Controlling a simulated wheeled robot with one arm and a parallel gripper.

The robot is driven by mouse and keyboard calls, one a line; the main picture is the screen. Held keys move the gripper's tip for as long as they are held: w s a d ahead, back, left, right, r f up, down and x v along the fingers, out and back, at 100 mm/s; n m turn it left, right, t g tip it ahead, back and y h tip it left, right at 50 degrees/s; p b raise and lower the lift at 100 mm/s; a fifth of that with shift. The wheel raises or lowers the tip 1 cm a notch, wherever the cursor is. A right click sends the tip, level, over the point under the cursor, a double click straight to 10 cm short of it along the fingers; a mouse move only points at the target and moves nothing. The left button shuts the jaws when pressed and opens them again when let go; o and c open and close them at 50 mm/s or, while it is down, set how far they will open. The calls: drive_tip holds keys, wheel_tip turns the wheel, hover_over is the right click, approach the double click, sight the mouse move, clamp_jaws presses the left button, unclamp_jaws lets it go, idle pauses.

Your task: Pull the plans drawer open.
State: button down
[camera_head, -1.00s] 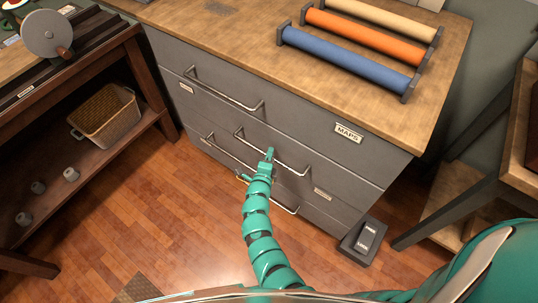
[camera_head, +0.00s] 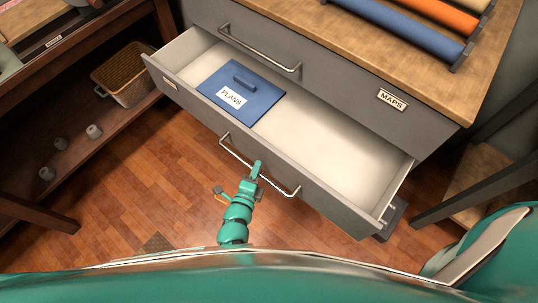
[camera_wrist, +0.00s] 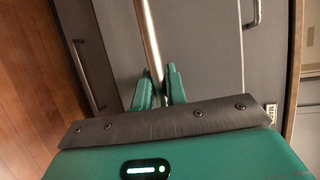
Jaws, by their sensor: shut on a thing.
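The plans drawer (camera_head: 325,145) is pulled well out of the grey cabinet, its pale inside showing. In it, toward the left, lies a blue folder (camera_head: 262,98) with a raised blue grip and a white label reading PLANS. A metal bar handle (camera_head: 232,153) runs along the drawer's front. In the wrist view the handle (camera_wrist: 150,38) runs down between the two green fingers of my gripper (camera_wrist: 160,90).
The closed top drawer (camera_head: 335,80) carries a MAPS label. Rolls lie on the wooden top. A shelf with a basket (camera_head: 125,78) stands at left, a table at right. A dark block (camera_head: 392,218) partly shows by the drawer's right corner.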

drive_tip(key=s+a, duration=0.6)
drive_tip(key=s, duration=0.3)
drive_tip(key=shift+s+a, duration=0.2)
drive_tip(key=shift+a, duration=0.2)
drive_tip(key=c, duration=1.4)
unclamp_jaws()
drive_tip(key=shift+c, duration=0.2)
